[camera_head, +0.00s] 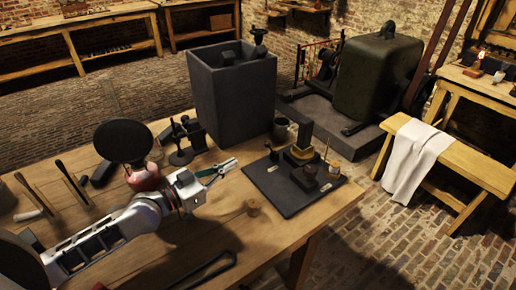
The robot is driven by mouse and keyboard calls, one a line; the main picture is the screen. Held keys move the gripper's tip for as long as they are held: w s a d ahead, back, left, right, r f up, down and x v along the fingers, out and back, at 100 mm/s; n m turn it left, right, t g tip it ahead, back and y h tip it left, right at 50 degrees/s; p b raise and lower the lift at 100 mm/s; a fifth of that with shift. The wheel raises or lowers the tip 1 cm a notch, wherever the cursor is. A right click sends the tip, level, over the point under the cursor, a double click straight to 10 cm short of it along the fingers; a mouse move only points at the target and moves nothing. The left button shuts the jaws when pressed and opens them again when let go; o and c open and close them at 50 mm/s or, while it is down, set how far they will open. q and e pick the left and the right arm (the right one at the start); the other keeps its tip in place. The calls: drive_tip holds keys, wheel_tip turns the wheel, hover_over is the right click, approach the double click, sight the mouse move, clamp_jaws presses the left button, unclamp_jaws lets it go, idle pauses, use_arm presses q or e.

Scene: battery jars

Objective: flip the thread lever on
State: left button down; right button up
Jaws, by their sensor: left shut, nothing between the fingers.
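My left gripper (232,163) reaches in from the left over the wooden table. It is shut, with nothing visible between its fingers. It is apart from the dark board (284,205) to its right. On the board stand a dark upright block on a brass-coloured base (300,154), a low dark round piece (309,173) and a small pale pot (334,169) with a thin upright rod near it. I cannot tell which part is the thread lever, or its position. My right gripper is not in view.
A tall grey open bin (232,100) stands behind the gripper, with small dark apparatus (186,140) to its left. A small wooden cork-like piece (253,207) lies before the board. Hand tools (73,184) lie at left. The table's front right is mostly clear.

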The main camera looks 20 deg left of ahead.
sight(265, 145)
use_arm(q)
drive_tip(key=x, duration=1.1)
drive_tip(key=shift+w, duration=0.15)
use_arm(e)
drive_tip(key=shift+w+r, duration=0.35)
use_arm(q)
drive_tip(key=shift+w, duration=0.1)
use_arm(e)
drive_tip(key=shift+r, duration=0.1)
